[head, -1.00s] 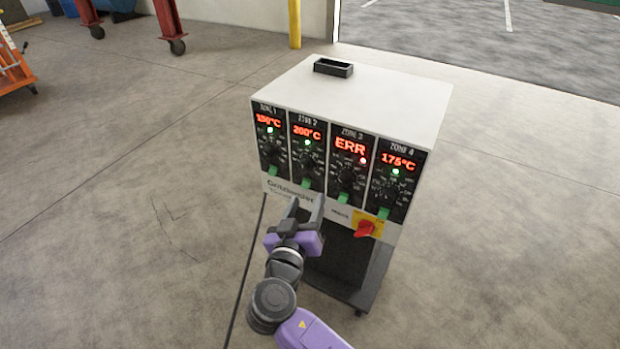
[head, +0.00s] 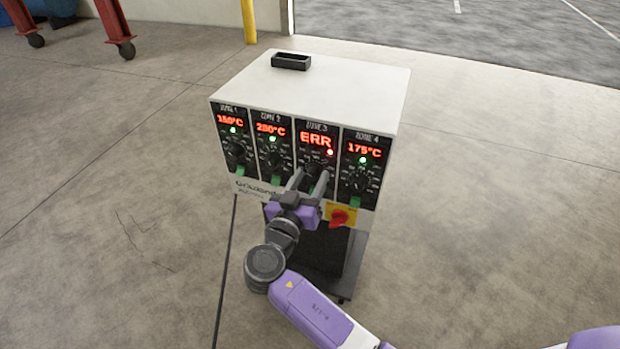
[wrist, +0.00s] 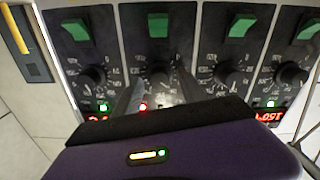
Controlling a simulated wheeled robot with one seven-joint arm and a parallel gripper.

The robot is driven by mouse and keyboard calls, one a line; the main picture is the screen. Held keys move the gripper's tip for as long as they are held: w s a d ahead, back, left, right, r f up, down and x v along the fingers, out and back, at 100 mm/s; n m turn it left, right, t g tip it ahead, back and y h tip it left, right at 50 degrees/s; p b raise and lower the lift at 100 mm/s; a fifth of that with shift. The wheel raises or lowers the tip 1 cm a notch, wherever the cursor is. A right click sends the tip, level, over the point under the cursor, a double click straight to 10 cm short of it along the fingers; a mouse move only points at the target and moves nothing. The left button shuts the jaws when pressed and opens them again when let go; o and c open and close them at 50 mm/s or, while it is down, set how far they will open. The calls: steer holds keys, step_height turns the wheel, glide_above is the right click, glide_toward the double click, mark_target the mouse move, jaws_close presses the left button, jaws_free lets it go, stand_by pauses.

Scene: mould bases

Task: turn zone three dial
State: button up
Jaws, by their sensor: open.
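The zone three dial (head: 315,170) is a black knob on the third panel of a white control cabinet (head: 350,85). Its display (head: 315,139) reads ERR in red, with a red light beside it. My gripper (head: 309,177) is open, its two fingers raised in front of the zone three panel and partly covering the dial. In the wrist view, which shows the panels upside down, the dial (wrist: 160,73) sits between my gripper's fingers (wrist: 156,83). I cannot tell whether they touch it.
Zones one, two and four have similar dials and green lights on either side. A red switch on a yellow plate (head: 340,216) sits below, right of my gripper. A black tray (head: 291,61) is on top of the cabinet.

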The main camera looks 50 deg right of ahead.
steer(key=shift+d, duration=0.1)
jaws_close()
steer(key=shift+n, duration=0.3)
steer(key=n+p, duration=0.1)
steer(key=n, duration=0.2)
steer(key=n+p, duration=0.2)
steer(key=n, duration=0.3)
steer(key=n+p, duration=0.2)
steer(key=n, duration=0.2)
steer(key=shift+p, duration=0.3)
steer(key=shift+f+n+p, duration=0.1)
steer(key=shift+n+p, duration=0.95)
steer(key=shift+n, duration=1.05)
